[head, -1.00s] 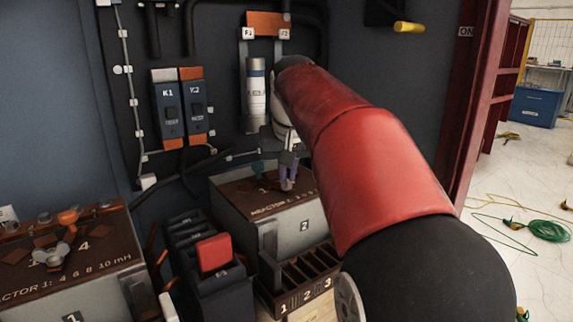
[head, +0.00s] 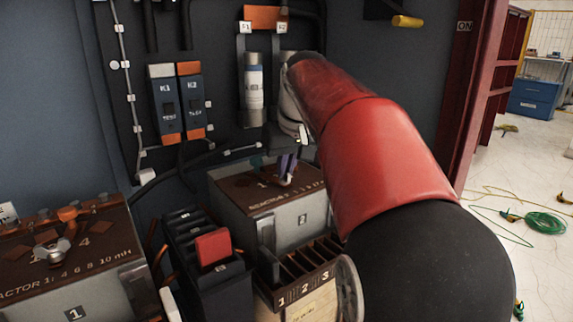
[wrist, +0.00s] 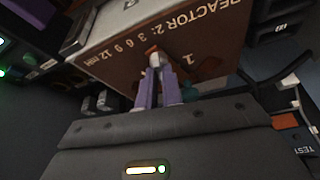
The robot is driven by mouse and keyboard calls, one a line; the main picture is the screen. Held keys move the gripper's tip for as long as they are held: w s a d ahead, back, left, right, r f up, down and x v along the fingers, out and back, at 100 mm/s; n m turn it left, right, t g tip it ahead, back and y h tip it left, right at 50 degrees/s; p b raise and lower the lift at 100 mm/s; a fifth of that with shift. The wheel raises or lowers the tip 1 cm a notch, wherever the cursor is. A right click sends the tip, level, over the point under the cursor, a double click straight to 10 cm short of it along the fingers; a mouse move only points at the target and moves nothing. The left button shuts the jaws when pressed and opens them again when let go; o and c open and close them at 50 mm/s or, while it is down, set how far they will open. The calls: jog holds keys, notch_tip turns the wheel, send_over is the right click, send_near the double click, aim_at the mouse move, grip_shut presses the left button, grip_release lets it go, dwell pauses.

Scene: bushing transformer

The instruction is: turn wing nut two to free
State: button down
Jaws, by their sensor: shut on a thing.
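The reactor 2 box (head: 300,218) stands right of centre in the head view, its brown top labelled with REACTOR and numbers. The same top (wrist: 215,45) fills the upper middle of the wrist view. My gripper (head: 287,168) is at this top, with its purple fingers (wrist: 158,85) reaching to its surface. The fingers are shut on the wing nut (wrist: 154,60), of which only a small pale part shows between the fingertips. The rest of the nut is hidden by the fingers. A teal piece (head: 257,163) sits beside the fingers.
The reactor 1 box (head: 95,290) at the left carries another wing nut (head: 52,250). A dark block with a red piece (head: 213,247) and a slotted tray numbered 1 2 3 (head: 305,272) stand in front. Cables and K1, K2 units (head: 178,105) are on the back wall.

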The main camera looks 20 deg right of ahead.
jog(key=c, duration=1.6)
grip_release()
jog(key=shift+f, duration=0.45)
jog(key=shift+o, duration=0.2)
jog(key=shift+a, duration=0.1)
jog(key=shift+w+a, duration=0.1)
jog(key=shift+w, duration=0.05)
jog(key=shift+r, duration=0.5)
jog(key=v, duration=0.7)
